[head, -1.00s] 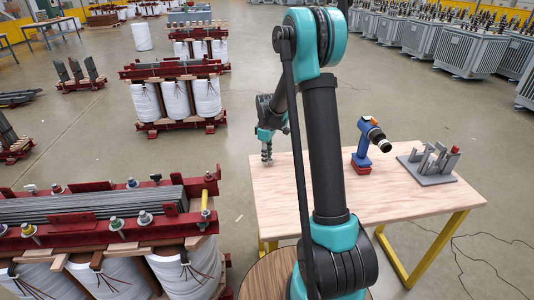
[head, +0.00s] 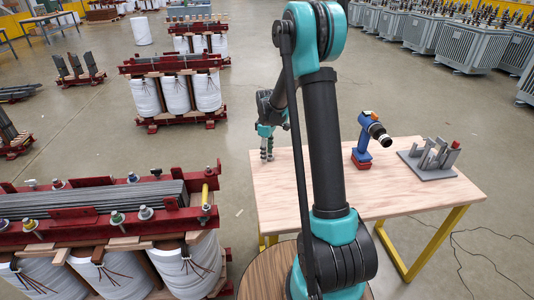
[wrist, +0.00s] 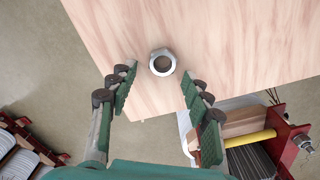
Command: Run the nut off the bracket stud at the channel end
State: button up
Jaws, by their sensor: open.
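A grey metal nut (wrist: 162,62) lies flat on the wooden tabletop near its edge in the wrist view. My gripper (wrist: 158,72) is open, with one finger on each side of the nut and clear gaps to it. In the head view my gripper (head: 267,152) points down over the left end of the table; the nut is too small to make out there. The red channel (head: 110,227) of the near core carries studs with nuts. Its end, with a stud and nut (wrist: 303,143), shows at the lower right of the wrist view.
The wooden table (head: 300,185) holds a blue power tool (head: 362,150) and a grey fixture plate (head: 430,167) with upright pieces at the right. The table between gripper and tool is clear.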

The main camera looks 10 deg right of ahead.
notch_tip(320, 180, up, 12)
dwell(0.5)
jog(key=shift+s, duration=0.1)
jog(key=s+d+f+m+t, duration=0.1)
jog(key=s+m, duration=0.3)
jog(key=s, duration=0.6)
jog(key=s+d+f+m+t, duration=0.1)
jog(key=s+d+f+m, duration=0.1)
jog(key=s, duration=0.8)
jog(key=s+d+f+m+t, duration=0.2)
jog(key=s+m, duration=0.4)
jog(key=s, duration=0.5)
jog(key=shift+d+f, duration=0.25)
jog(key=shift+f, duration=0.55)
